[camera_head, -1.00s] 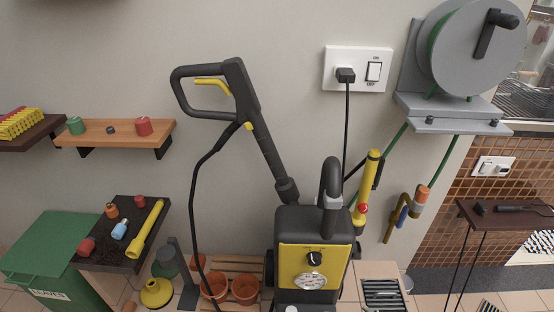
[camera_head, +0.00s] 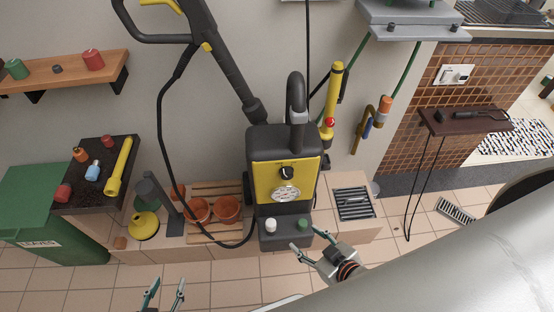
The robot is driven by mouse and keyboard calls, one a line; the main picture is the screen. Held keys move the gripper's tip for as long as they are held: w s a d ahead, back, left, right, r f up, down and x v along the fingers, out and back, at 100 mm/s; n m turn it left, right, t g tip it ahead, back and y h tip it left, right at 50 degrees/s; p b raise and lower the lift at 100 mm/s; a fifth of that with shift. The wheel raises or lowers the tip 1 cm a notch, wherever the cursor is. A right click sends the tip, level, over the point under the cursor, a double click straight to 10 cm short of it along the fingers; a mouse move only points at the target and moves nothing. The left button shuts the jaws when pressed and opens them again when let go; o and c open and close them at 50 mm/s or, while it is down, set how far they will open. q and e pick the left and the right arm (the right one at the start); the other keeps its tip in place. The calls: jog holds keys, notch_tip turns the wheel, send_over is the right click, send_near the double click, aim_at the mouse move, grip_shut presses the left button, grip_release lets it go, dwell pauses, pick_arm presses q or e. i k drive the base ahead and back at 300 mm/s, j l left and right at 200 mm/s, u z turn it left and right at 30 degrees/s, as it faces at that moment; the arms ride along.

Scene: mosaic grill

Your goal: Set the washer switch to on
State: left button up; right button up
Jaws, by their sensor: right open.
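The pressure washer (camera_head: 285,178) stands against the wall in the middle of the head view, with a yellow front panel. Its black rotary switch knob (camera_head: 288,173) sits on that panel above a round gauge-like label (camera_head: 286,194). My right gripper (camera_head: 306,242) is open and empty, low in front of the washer's base and apart from the knob. My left gripper (camera_head: 164,290) is at the bottom edge, its two fingers apart and nothing seen between them; the rest of it is out of frame.
Clay pots (camera_head: 228,209) on a wooden pallet and a yellow round tool (camera_head: 143,226) stand left of the washer. The black hose loops beside the washer. Tiled floor in front is mostly clear.

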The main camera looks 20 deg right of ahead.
aim_at(286, 172)
jog(key=k+j, duration=0.2)
jog(key=j, duration=0.15)
jog(key=k+j, duration=0.2)
jog(key=j, duration=0.2)
jog(key=k+j, duration=0.15)
jog(key=j, duration=0.2)
